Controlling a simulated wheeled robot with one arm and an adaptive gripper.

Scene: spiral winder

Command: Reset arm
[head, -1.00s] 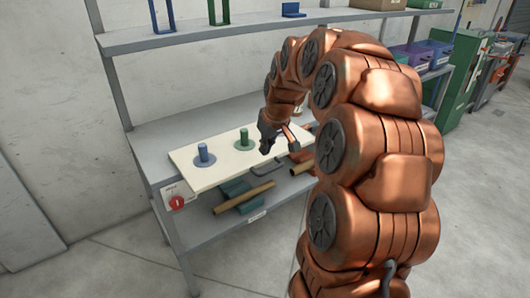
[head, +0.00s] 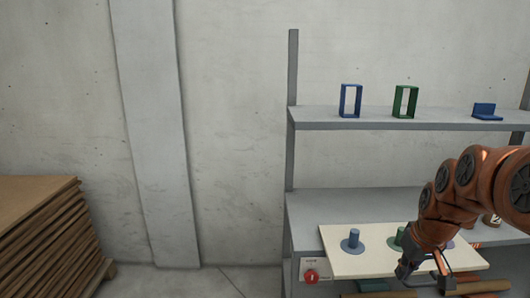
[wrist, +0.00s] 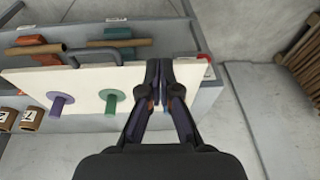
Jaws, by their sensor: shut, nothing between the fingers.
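My gripper (head: 405,270) is in the lower right of the head view, over the front of the white board (head: 335,264). In the wrist view its dark fingers (wrist: 160,62) are together and hold nothing. The board bears a blue peg (head: 353,240) and a green peg (head: 400,237) on round bases. The green peg (wrist: 110,102) and a purple peg (wrist: 58,104) show in the wrist view; the fingers mostly hide the blue one there. My copper arm enters from the right edge of the head view.
The grey shelf (head: 400,125) above holds a blue frame (head: 350,100), a green frame (head: 404,101) and a blue bracket (head: 486,112). A red switch (head: 311,276) is at the bench's left front. Stacked brown sheets (head: 40,235) stand far left. Floor between them is clear.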

